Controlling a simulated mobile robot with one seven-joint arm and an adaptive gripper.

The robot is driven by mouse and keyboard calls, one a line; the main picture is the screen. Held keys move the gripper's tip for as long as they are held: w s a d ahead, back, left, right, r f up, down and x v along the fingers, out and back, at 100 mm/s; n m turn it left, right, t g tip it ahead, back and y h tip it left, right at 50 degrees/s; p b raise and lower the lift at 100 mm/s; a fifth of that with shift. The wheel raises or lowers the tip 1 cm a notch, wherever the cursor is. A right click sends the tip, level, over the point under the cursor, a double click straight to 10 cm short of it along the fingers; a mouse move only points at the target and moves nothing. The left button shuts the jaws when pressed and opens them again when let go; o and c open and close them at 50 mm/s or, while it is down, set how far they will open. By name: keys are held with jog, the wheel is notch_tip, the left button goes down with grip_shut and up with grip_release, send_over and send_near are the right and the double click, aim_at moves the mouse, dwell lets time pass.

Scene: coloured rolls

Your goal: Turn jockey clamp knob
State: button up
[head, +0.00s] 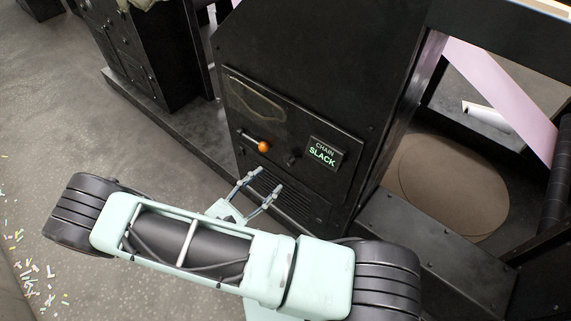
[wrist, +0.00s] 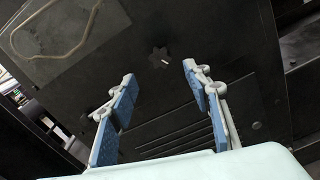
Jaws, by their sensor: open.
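The jockey clamp knob looks to be the small black lobed knob (head: 291,160) on the dark machine panel. It shows larger in the wrist view (wrist: 160,58), star-shaped with a small pale mark on it. My gripper (head: 268,180) is open and empty, in front of the panel and below the knob in the head view. In the wrist view its two blue-padded fingers (wrist: 158,78) are spread, and the knob appears between and slightly beyond their tips, not touched. A lit sign (head: 322,153) to the right of the knob reads CHAIN SLACK.
An orange ball-ended lever (head: 264,147) sits just left of the knob. Slotted vents (wrist: 190,130) lie below it. A looped, pale-outlined panel (head: 255,101) is above. At right is an open frame with a pink sheet (head: 505,80) and a brown round roll (head: 450,185).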

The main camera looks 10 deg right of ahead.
aim_at(287, 162)
jog(key=x, duration=0.8)
jog(key=shift+w+d+b, duration=0.1)
jog(key=shift+d+b, duration=0.05)
jog(key=shift+b, duration=0.25)
jog(key=c, duration=1.2)
jog(key=shift+o, duration=0.2)
